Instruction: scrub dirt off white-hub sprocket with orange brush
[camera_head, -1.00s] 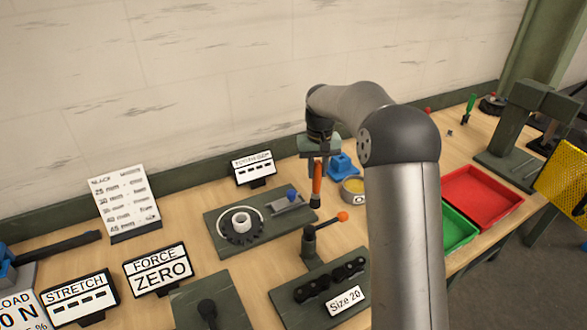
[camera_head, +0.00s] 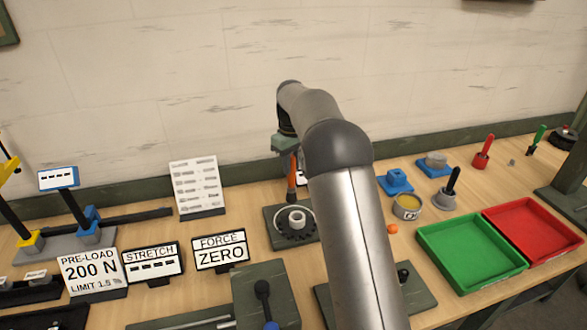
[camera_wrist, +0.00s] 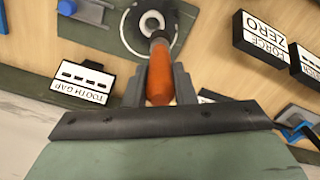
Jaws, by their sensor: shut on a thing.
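The white-hub sprocket (camera_head: 295,218) lies on a dark green plate (camera_head: 272,240) on the bench, with a dark toothed ring around a pale hub. In the wrist view the sprocket (camera_wrist: 146,24) is at the top centre, partly hidden by the brush. My gripper (camera_wrist: 159,88) is shut on the orange brush (camera_wrist: 160,75), which also shows in the head view (camera_head: 291,178) hanging roughly upright. The brush's lower end overlaps the sprocket in the wrist view. I cannot tell whether they touch. Dirt on the sprocket is too small to make out.
A tooth gap display (camera_wrist: 82,82) stands close to the plate. Force (camera_head: 220,252) and stretch (camera_head: 152,262) displays stand to the left.

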